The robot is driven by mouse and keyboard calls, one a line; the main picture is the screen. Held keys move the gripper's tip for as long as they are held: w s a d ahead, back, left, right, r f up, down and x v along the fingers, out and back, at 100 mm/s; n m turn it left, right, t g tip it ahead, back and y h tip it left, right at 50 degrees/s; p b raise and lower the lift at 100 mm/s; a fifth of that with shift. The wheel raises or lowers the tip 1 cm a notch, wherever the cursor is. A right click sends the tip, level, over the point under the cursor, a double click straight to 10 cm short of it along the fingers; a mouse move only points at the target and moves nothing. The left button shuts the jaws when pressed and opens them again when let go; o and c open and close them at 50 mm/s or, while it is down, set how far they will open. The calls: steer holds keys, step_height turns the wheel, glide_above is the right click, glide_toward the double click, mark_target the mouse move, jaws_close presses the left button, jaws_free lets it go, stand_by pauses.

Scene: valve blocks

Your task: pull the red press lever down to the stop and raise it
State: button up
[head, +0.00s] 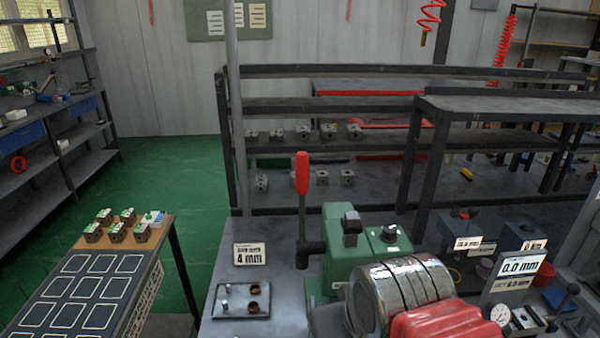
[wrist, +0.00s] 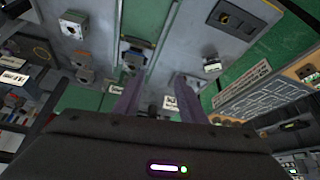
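The red press lever (head: 302,172) stands upright in the head view, with a red grip on a dark shaft. The shaft rises from a dark hub (head: 310,247) at the left side of the green press (head: 363,255). My gripper (wrist: 157,88) shows in the wrist view with its two purplish fingers apart and nothing visible held between them. I cannot make out the lever in the wrist view. I do not see the gripper's fingers in the head view, and cannot tell its exact distance from the lever.
A "4 mm" sign (head: 250,256) and a plate with pins and holes (head: 242,300) are on the bench left of the lever. A side table (head: 92,290) holds several valve blocks (head: 117,231). Dark shelving (head: 330,105) stands behind. Green floor (head: 160,170) is clear at left.

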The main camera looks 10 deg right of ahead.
mark_target(299, 173)
steer(key=shift+g, duration=0.6)
steer(key=w+r, duration=0.6)
steer(key=r, duration=0.3)
steer(key=w+r, duration=0.7)
steer(key=r, duration=0.3)
steer(key=w+r, duration=0.7)
steer(key=r, duration=0.2)
steer(key=shift+r, duration=0.35)
steer(key=shift+w+f, duration=0.1)
steer(key=shift+f, duration=0.05)
steer(key=x, duration=1.3)
steer(key=shift+w+f, duration=0.15)
steer(key=shift+f, duration=0.1)
jaws_close()
steer(key=shift+a, duration=0.2)
